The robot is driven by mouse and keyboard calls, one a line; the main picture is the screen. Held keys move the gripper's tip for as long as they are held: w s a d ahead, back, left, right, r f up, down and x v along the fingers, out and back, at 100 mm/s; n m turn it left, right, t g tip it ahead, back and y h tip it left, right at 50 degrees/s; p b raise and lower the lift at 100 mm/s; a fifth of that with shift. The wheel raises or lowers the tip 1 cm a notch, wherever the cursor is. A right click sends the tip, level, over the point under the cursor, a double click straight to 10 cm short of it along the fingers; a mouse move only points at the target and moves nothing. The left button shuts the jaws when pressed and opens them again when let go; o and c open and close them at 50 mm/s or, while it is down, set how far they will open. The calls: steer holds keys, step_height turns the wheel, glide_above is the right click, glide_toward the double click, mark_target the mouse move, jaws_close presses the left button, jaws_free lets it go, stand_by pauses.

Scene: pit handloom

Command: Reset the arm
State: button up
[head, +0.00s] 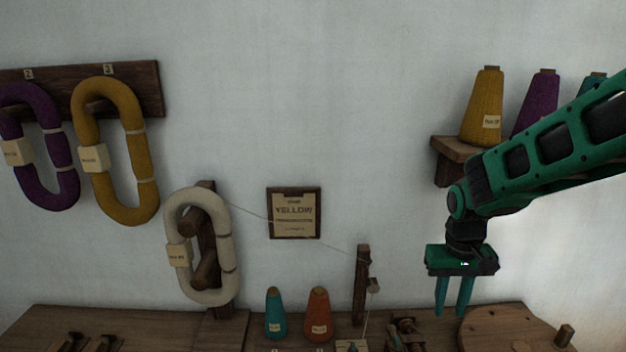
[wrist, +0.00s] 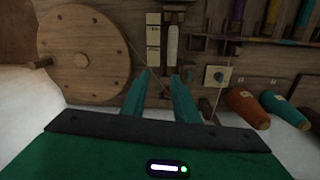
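My gripper (head: 454,298) is at the right of the head view, on the green arm. Its two fingers point down and stand apart, with nothing visible between them. The wrist view also shows my gripper (wrist: 161,76) with its teal fingers apart above the wooden table (head: 120,322). In the head view the fingertips are near the round wooden wheel (head: 505,330), slightly to its left; I cannot tell the exact height above the table. The wheel also shows at the left of the wrist view (wrist: 83,50).
A teal cone (head: 274,315) and an orange cone (head: 318,315) stand on the table. A wooden post (head: 361,290) rises left of my gripper. A shelf (head: 450,150) with cones is behind the arm. Yarn hanks (head: 137,175) hang at left; a sign (head: 294,213) reads YELLOW.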

steer(key=s+d+r+m, duration=0.2)
steer(key=s+d, duration=0.3)
steer(key=s, duration=0.6)
steer(key=s+d+r+m, duration=0.3)
steer(key=s+d+r, duration=0.1)
steer(key=s, duration=0.7)
steer(key=shift+s+d+r+y, duration=0.25)
steer(key=shift+d+r+y, duration=0.1)
steer(key=shift+y, duration=0.05)
